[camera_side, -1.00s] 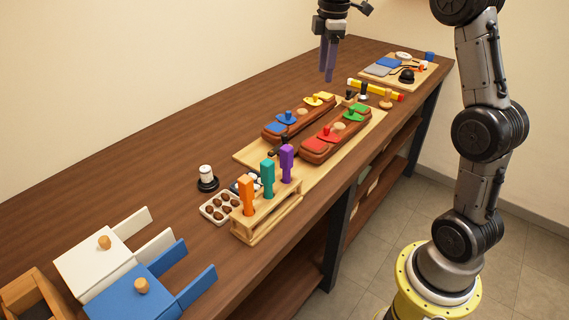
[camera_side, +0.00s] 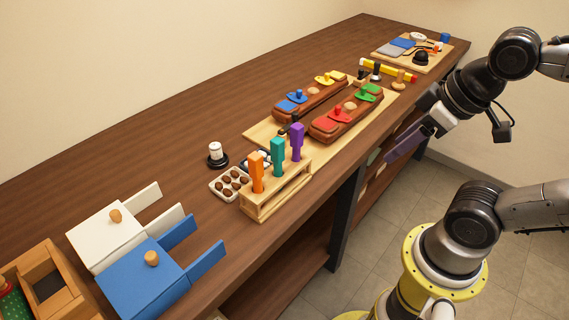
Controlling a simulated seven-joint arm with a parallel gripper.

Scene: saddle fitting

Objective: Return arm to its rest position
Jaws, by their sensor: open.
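My gripper (camera_side: 402,148) is off the front edge of the bench, beside its right part. Its purple fingers point down and to the left, and nothing shows between them. It is apart from everything on the bench. Two brown saddle bodies lie on a light wooden board (camera_side: 262,134). The back one (camera_side: 313,103) carries blue and yellow pieces, and the front one (camera_side: 340,126) carries red and green pieces.
A wooden rack (camera_side: 275,190) holds orange, teal and purple handled tools near the front edge. White (camera_side: 103,236) and blue (camera_side: 143,282) boxes stand at the left. A yellow-and-red bar (camera_side: 390,69) and a tray of parts (camera_side: 399,54) lie at the far right. The back left bench is clear.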

